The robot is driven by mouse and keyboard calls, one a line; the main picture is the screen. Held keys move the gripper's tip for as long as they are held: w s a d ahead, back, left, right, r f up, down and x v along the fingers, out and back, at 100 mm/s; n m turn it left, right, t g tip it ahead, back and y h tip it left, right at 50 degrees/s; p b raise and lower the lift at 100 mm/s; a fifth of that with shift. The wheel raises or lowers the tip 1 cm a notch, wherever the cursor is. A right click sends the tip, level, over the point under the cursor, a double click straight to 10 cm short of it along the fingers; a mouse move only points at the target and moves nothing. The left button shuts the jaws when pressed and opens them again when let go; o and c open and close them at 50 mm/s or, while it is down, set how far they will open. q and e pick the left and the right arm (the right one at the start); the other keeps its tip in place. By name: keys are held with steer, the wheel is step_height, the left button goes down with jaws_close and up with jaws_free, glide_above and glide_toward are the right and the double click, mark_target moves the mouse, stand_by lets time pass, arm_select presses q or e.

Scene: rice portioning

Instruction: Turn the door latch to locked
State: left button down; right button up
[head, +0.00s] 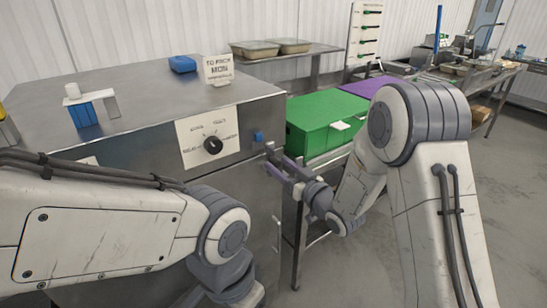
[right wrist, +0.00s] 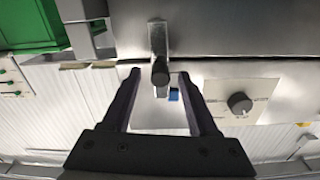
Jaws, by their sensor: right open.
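The door latch (right wrist: 157,42) shows in the right wrist view as a short metal lever on the steel cabinet, with a dark rounded end. My right gripper (right wrist: 160,77) is open, with one fingertip on each side of the latch's dark end. A gap shows on both sides, so the fingers are not closed on it. In the head view my right gripper (head: 271,160) is at the cabinet's right front edge, below a blue square (head: 258,137). The latch is mostly hidden there by the fingers. My left arm crosses the lower left, and its gripper is out of frame.
The steel cabinet (head: 130,90) carries a dial panel (head: 192,154) with a black knob (head: 213,145). A small sign (head: 217,70) and a blue box (head: 183,64) stand on top.

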mark_target(277, 164)
steer(key=shift+p+x, duration=0.3)
steer(key=shift+x, duration=1.5)
jaws_close()
steer(key=shift+s+a, duration=0.1)
steer(key=shift+a, duration=0.1)
